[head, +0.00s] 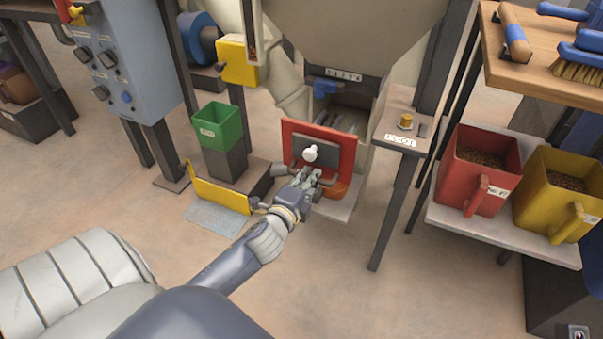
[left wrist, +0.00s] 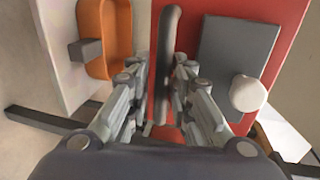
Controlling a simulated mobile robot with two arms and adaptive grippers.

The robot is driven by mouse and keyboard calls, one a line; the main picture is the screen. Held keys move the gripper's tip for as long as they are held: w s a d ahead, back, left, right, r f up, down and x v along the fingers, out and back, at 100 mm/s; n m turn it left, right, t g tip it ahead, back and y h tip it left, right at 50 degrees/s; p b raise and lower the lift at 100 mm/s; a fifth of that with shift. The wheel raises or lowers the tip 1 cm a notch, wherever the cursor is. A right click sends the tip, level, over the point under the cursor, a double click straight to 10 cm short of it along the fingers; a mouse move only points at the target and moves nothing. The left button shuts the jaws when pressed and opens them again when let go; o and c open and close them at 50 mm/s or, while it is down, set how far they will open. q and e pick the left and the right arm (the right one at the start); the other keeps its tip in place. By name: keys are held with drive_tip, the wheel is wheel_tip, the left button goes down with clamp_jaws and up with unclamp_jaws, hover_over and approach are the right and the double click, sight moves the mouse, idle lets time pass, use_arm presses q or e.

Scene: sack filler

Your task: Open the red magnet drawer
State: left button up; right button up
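The red magnet drawer (head: 345,157) is low on the hopper machine, with a red front, a dark grey panel and a white knob (head: 310,153). In the left wrist view the red front (left wrist: 275,40) fills the right side, with the knob (left wrist: 248,93) on its grey panel. A dark handle bar (left wrist: 169,40) runs along the front between my left fingers. My left gripper (head: 307,178) is at the lower part of the front. Its fingers (left wrist: 165,80) are closed in on both sides of the bar. How far the drawer stands out is hard to tell. My right gripper is not in view.
A yellow plate (head: 220,195) and a green bin (head: 217,126) stand left of the drawer. A small shelf on a post (head: 392,200) is to the right. Red (head: 465,185) and yellow (head: 550,205) scoop bins sit on a rack farther right. The floor in front is clear.

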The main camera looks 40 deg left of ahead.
use_arm(q)
drive_tip(key=v, duration=1.1)
drive_tip(key=shift+s, duration=0.35)
drive_tip(key=shift+d+r, duration=0.15)
